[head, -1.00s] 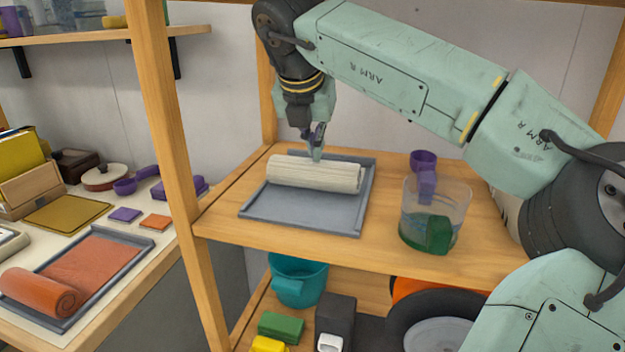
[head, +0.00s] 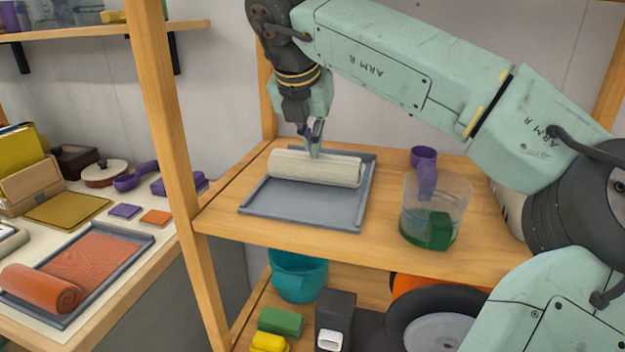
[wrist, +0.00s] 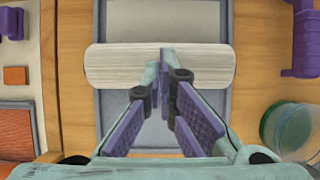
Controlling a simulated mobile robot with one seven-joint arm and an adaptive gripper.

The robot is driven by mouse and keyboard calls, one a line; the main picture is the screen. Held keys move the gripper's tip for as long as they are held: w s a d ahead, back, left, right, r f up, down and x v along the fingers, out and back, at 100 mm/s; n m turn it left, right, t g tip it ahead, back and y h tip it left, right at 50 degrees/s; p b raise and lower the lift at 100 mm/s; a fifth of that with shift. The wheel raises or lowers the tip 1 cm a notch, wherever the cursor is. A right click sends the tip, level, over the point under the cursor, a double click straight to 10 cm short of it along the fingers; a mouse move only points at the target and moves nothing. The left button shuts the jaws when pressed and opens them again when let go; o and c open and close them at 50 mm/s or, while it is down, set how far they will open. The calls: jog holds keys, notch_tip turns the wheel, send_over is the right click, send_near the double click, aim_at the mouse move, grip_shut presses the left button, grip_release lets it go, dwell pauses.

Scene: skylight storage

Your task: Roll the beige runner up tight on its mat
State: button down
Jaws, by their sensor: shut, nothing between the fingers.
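The beige runner (head: 316,170) is a thick roll lying crosswise on its grey rimmed mat (head: 300,208). In the wrist view the roll (wrist: 115,66) spans the mat, and a flat beige stretch (wrist: 160,20) lies beyond it. The mat's near part is bare. My gripper (head: 316,154) points down at the roll's far upper side, near its middle. In the wrist view my gripper (wrist: 160,58) has its fingertips together, overlapping the roll, with nothing held. I cannot tell whether the tips touch the roll.
A wooden post (head: 165,150) rises at left. On the left bench an orange runner (head: 40,287) lies partly rolled on its own mat.

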jog(key=shift+f+b, duration=0.55)
jog(key=shift+f, duration=0.2)
dwell(0.8)
